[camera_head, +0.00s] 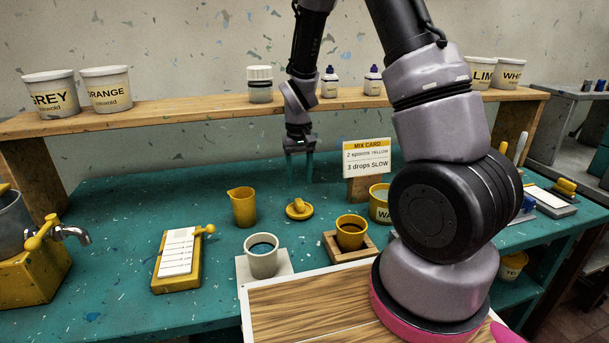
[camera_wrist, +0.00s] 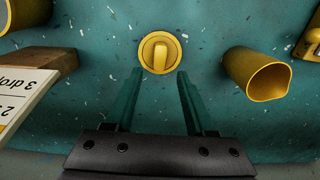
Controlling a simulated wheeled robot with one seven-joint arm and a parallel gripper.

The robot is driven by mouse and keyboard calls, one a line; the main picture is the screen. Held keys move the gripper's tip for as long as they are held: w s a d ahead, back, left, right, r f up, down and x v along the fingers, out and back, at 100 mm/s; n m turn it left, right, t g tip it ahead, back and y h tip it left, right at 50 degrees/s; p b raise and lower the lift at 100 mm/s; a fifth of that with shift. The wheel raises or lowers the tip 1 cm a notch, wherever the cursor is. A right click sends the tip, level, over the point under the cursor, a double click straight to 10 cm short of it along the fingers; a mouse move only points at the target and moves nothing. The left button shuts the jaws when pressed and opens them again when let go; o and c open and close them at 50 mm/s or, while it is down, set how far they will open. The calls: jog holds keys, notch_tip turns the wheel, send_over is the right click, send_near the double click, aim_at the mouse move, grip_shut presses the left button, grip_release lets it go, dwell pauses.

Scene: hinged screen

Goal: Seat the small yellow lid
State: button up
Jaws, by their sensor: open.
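The small yellow lid (camera_head: 299,209) lies flat on the teal bench, a round disc with a raised bar handle across its top. It also shows in the wrist view (camera_wrist: 160,52), just beyond my fingertips. My gripper (camera_head: 300,170) is open and empty above the bench, behind the lid in the head view. In the wrist view my two teal fingers (camera_wrist: 158,75) stand apart, with the lid roughly centred ahead of them. A yellow cup (camera_head: 351,233) with dark contents sits in a wooden holder to the lid's right and nearer the camera.
A yellow jug (camera_head: 243,206) stands left of the lid. A white cup (camera_head: 262,255) is on a pale base in front. The mix card (camera_head: 366,159) stands on a wooden block close to my gripper's right. A wooden shelf (camera_head: 200,113) with tubs runs behind.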

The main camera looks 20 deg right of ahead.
aim_at(299, 201)
notch_tip(299, 201, down, 7)
jog(key=shift+r, duration=0.1)
jog(key=shift+f, duration=0.35)
jog(key=shift+c, duration=0.9)
jog(key=shift+r, duration=0.1)
grip_shut()
